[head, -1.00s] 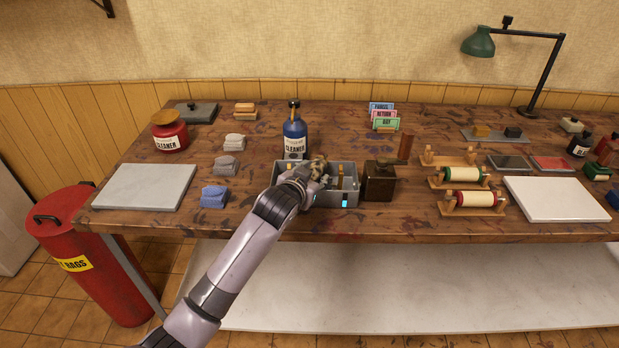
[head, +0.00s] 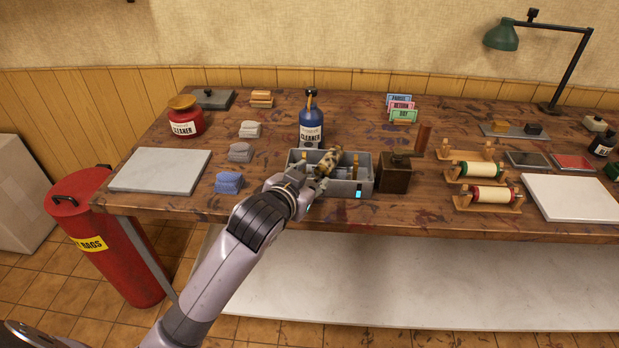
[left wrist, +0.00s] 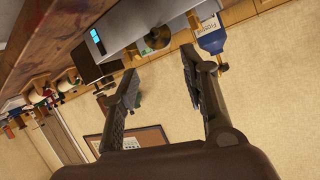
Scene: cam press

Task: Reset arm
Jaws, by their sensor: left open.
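My left gripper (head: 308,183) is at the front left corner of a grey metal tray (head: 352,188) on the workbench. Its fingers are apart and empty, as the left wrist view also shows (left wrist: 158,66). Whether the gripper touches the tray is unclear. My right gripper does not show.
A blue cleaner bottle (head: 311,125) stands behind the tray and a dark brown box (head: 394,176) stands to its right. Folded blue cloths (head: 229,183) lie to the left. A red rag bin (head: 110,245) stands on the floor at left.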

